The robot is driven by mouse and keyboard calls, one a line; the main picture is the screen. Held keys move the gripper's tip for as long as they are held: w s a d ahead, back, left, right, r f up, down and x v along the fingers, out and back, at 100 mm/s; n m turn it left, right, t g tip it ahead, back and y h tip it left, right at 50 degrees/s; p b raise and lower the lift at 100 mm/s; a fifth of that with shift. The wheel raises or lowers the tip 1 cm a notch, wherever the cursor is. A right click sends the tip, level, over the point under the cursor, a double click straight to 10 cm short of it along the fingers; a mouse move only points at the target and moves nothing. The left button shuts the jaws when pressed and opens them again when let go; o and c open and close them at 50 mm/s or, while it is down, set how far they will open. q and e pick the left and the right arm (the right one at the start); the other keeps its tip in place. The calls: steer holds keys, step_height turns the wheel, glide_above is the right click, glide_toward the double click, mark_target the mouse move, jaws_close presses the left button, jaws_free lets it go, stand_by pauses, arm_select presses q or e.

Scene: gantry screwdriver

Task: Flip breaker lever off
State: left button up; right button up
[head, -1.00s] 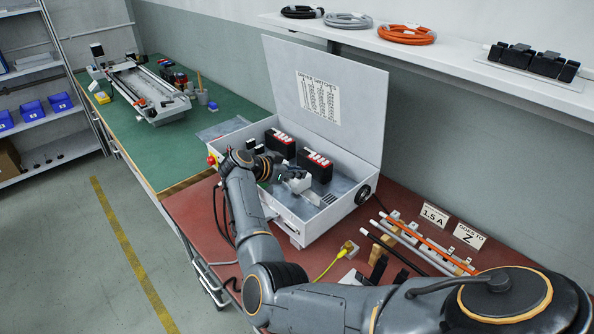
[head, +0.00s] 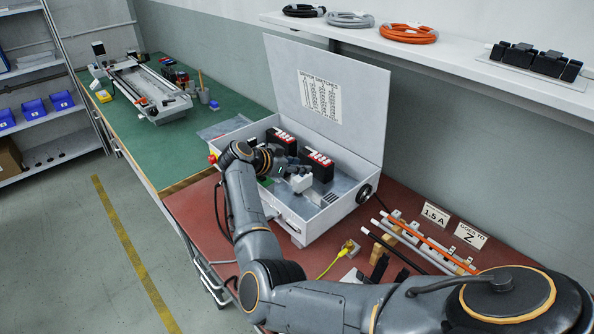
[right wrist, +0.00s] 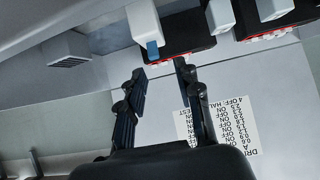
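The open white control box (head: 325,222) stands on the red-brown bench, with its lid up. A small white block (head: 301,183) sits inside near my right gripper (head: 284,167); it is probably the breaker, but its lever is not clear in the head view. In the right wrist view, a white block (right wrist: 145,22) carries a small blue lever-like piece (right wrist: 152,50). My right gripper (right wrist: 160,72) is open there, its fingers apart with nothing between them. The blue piece lies just beyond the fingertips; I cannot tell whether they touch. My left gripper is out of view.
Two black modules (head: 317,165) with red and white tops stand in the box. The raised lid (head: 350,95) bears a printed label (head: 319,97). Rods on a rack (head: 420,240) and a yellow cable (head: 332,262) lie to the right. A green bench (head: 185,142) extends left.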

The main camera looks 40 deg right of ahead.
step_height(320, 180, up, 8)
steer(key=shift+a, duration=0.1)
stand_by(0.7)
